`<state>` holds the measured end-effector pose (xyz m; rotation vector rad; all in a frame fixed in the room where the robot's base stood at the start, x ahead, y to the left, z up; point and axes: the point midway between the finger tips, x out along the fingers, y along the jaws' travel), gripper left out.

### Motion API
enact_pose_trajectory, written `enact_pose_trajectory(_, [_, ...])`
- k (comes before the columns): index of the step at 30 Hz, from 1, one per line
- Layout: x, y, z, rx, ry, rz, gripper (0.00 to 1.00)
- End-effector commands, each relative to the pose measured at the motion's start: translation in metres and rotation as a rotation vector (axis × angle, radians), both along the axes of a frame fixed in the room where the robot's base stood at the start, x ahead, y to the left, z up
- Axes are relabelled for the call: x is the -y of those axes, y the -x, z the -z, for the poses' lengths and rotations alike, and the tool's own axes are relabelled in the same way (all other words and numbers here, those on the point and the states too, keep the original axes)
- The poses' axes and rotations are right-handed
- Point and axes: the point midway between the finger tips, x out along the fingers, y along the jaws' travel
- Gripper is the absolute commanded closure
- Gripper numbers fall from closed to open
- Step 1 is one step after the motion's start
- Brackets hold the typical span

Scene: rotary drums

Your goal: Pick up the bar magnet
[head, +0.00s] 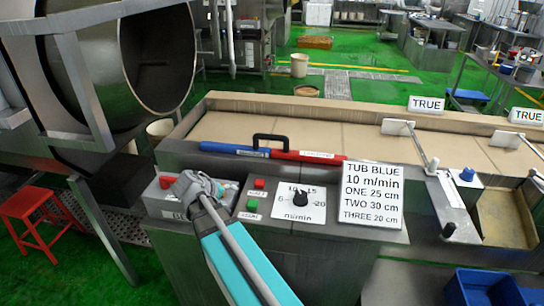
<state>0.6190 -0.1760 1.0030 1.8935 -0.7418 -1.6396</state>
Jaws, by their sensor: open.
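The bar magnet (285,154) is a long bar, blue on its left part and red on its right part, with a black arched handle (269,140) above the middle. It lies along the near metal edge of the conveyor trough, and a small label sits on its red part. My gripper (186,187) is open, at the end of my teal arm, above the left end of the control panel. It is to the left of and nearer than the magnet, apart from it. Its fingers are small and partly hidden by my wrist.
The control panel (372,232) has red and green buttons, a dial (300,199) and an upright sign (371,193) right of the magnet. Flat paddles (398,127) cross the conveyor. Blue tubs (484,288) are lower right.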

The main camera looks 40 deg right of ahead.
Motion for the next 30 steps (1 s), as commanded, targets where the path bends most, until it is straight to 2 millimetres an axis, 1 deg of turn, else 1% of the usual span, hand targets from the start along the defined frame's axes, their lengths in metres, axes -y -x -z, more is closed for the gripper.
enact_pose_trajectory(1, [0.015, -0.009, -0.001, 0.004, 0.070, -0.001, 0.23])
enact_pose_trajectory(6, [0.058, -0.029, -0.025, 0.008, 0.308, -0.018, 0.23])
enact_pose_trajectory(9, [0.080, -0.039, -0.041, 0.003, 0.446, -0.032, 0.23])
enact_pose_trajectory(13, [0.100, -0.051, -0.060, -0.011, 0.601, -0.051, 0.23])
enact_pose_trajectory(16, [0.109, -0.058, -0.072, -0.023, 0.692, -0.065, 0.23])
enact_pose_trajectory(21, [0.117, -0.064, -0.085, -0.036, 0.780, -0.080, 0.23])
enact_pose_trajectory(30, [0.119, -0.065, -0.088, -0.040, 0.799, -0.083, 0.23])
